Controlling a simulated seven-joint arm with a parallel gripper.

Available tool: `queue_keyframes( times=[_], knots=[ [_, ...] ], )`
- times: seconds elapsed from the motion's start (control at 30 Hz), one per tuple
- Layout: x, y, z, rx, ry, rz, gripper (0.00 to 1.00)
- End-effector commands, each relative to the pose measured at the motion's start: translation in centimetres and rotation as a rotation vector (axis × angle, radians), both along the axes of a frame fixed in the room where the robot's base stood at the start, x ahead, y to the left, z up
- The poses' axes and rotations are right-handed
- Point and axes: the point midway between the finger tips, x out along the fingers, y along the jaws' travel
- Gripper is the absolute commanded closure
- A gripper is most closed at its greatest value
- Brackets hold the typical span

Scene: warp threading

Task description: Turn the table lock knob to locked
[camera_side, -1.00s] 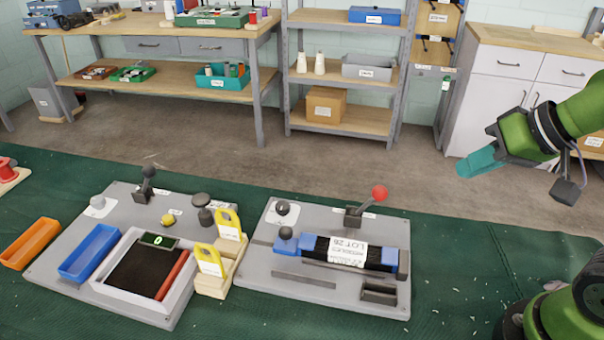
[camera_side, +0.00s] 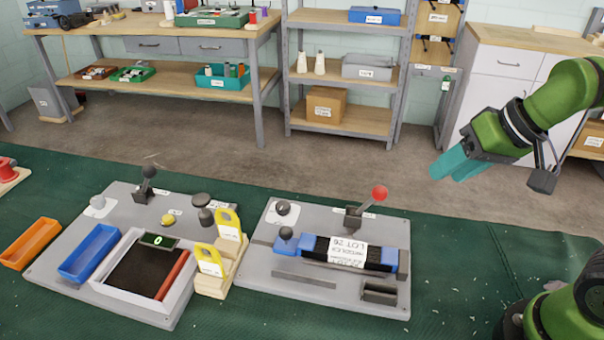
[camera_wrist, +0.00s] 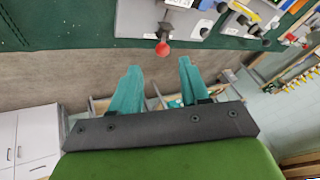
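My gripper (camera_side: 446,173) hangs in the air at the right, above and apart from the right grey board (camera_side: 258,262). Its two teal fingers stand apart with nothing between them, as the wrist view (camera_wrist: 158,72) also shows. A dark round knob (camera_side: 283,208) sits on a white plate at the back left of the right board. A grey knob (camera_side: 97,202) sits on a white plate on the left board. I cannot read their labels, so I cannot tell which is the table lock knob or its setting.
A red-balled lever (camera_side: 379,193) stands at the right board's back; it also shows in the wrist view (camera_wrist: 162,48). A blue-ended holder with a labelled black roll (camera_side: 347,252) lies before it. Yellow tags in a wooden stand (camera_side: 217,282) separate the boards. Green cloth (camera_side: 460,260) is clear at right.

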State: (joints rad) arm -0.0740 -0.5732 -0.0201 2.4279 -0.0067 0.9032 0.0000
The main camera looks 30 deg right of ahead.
Motion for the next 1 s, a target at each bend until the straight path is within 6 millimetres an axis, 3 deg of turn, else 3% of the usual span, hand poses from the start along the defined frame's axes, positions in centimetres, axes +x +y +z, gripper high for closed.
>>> queue_keyframes(
  times=[0.1, 0.33, 0.6, 0.8, 0.9, 1.0],
  knots=[
    [4.0, 1.2, 0.5, -0.012, 0.074, 0.056, 0.38],
    [12.3, 4.0, 0.6, -0.086, 0.197, 0.207, 0.38],
    [21.4, 8.8, -2.2, -0.235, 0.317, 0.426, 0.38],
    [25.8, 13.4, -5.1, -0.357, 0.379, 0.615, 0.38],
    [26.9, 15.4, -5.8, -0.404, 0.392, 0.701, 0.38],
    [27.4, 16.6, -5.2, -0.430, 0.388, 0.767, 0.38]
  ],
)
